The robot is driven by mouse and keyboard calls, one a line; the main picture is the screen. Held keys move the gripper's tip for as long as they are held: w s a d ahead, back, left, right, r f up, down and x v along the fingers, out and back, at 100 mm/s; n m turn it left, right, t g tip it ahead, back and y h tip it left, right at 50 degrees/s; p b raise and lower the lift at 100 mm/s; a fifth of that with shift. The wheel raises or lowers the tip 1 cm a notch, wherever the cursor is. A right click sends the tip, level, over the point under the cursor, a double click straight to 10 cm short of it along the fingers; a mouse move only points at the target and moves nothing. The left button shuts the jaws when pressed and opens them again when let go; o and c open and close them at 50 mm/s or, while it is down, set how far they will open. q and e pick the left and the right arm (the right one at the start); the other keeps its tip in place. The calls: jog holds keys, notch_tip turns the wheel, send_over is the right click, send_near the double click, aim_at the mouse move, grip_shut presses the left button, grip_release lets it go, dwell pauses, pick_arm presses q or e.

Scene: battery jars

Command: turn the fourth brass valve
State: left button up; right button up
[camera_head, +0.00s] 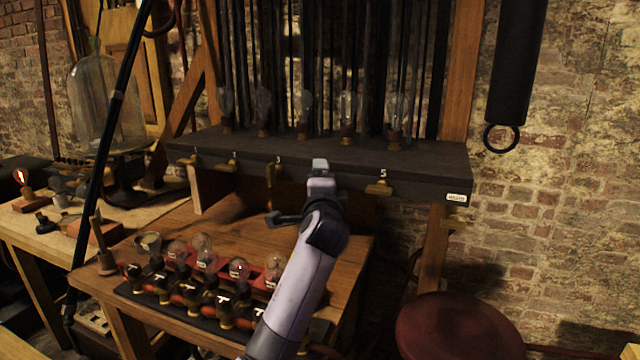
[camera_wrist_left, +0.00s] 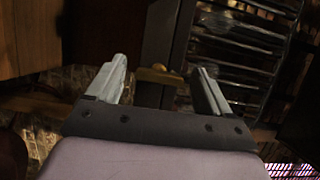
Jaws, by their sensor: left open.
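A dark shelf (camera_head: 420,168) carries a row of small brass valves along its front edge. The valve marked 5 (camera_head: 380,187) lies crosswise, right of my gripper. The third valve (camera_head: 272,174) looks turned downward, left of it. My left gripper (camera_head: 320,170) is at the shelf front between these two and hides the fourth valve's place in the head view. In the left wrist view a brass valve (camera_wrist_left: 160,75) lies crosswise between the open fingers of my left gripper (camera_wrist_left: 162,66), with gaps on both sides. Contact is not visible. My right gripper is not in view.
Glass bulbs (camera_head: 347,115) stand along the shelf before dark vertical rods. Below is a wooden table (camera_head: 200,235) with a rack of bulbs and black knobs (camera_head: 190,290). A round red seat (camera_head: 455,328) is at lower right. A black cylinder (camera_head: 515,60) hangs at upper right.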

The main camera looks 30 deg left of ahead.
pick_arm(q)
jog(key=shift+v, duration=2.6)
jog(key=shift+s+f, duration=0.1)
